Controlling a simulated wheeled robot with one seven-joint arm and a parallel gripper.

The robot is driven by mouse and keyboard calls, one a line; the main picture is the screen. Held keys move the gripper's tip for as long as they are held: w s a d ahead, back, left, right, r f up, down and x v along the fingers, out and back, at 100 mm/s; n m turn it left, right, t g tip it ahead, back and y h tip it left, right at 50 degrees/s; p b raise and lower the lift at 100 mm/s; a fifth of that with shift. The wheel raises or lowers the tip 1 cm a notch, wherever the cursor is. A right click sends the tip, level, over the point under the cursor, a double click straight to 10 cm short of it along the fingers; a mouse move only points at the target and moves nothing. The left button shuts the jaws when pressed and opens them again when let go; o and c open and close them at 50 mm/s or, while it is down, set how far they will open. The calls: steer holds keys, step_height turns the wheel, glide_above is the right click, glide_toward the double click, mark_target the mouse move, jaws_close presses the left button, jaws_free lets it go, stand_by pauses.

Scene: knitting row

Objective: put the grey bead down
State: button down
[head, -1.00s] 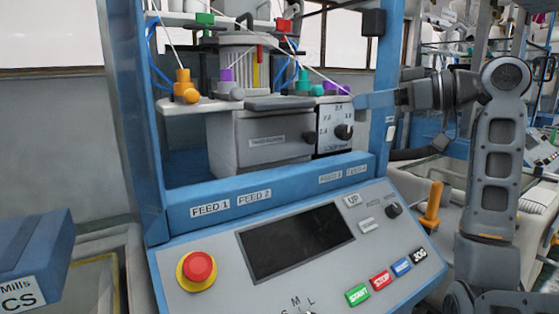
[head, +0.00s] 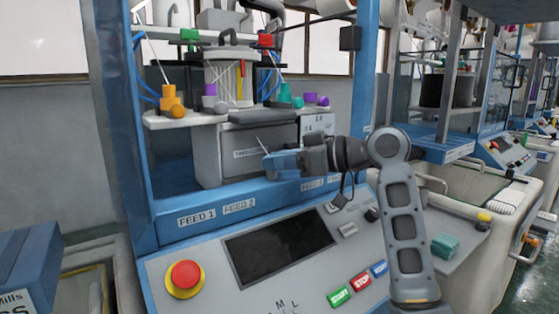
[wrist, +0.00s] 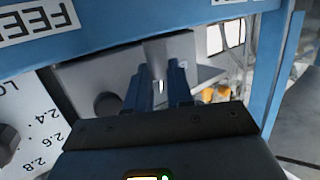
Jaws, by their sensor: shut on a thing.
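My gripper (head: 270,162) is in front of the grey drawer box, near its lower right, above the blue rail. In the wrist view my gripper (wrist: 158,88) has its dark blue fingers close together, with a small pale thing (wrist: 161,87) between them; it is too small to name surely. A thin pale strand (head: 262,146) shows just above the fingertips in the head view. A grey bead-like piece (head: 221,107) rests on the white shelf (head: 160,121) beside a purple cone (head: 210,90).
The grey drawer box (head: 228,160) stands behind the gripper. Orange (head: 170,100), teal (head: 284,93) and purple pieces stand along the shelf. A blue post (head: 366,70) rises at the right. The control panel with a red stop button (head: 185,275) lies below.

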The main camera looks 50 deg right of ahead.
steer(key=shift+f, duration=0.1)
steer(key=shift+f, duration=0.1)
steer(key=c, duration=1)
jaws_free()
steer(key=shift+s+d+r, duration=0.1)
steer(key=shift+r, duration=0.1)
steer(key=b+v, duration=0.1)
steer(key=v, duration=1)
steer(key=shift+s, duration=0.4)
steer(key=shift+d, duration=0.1)
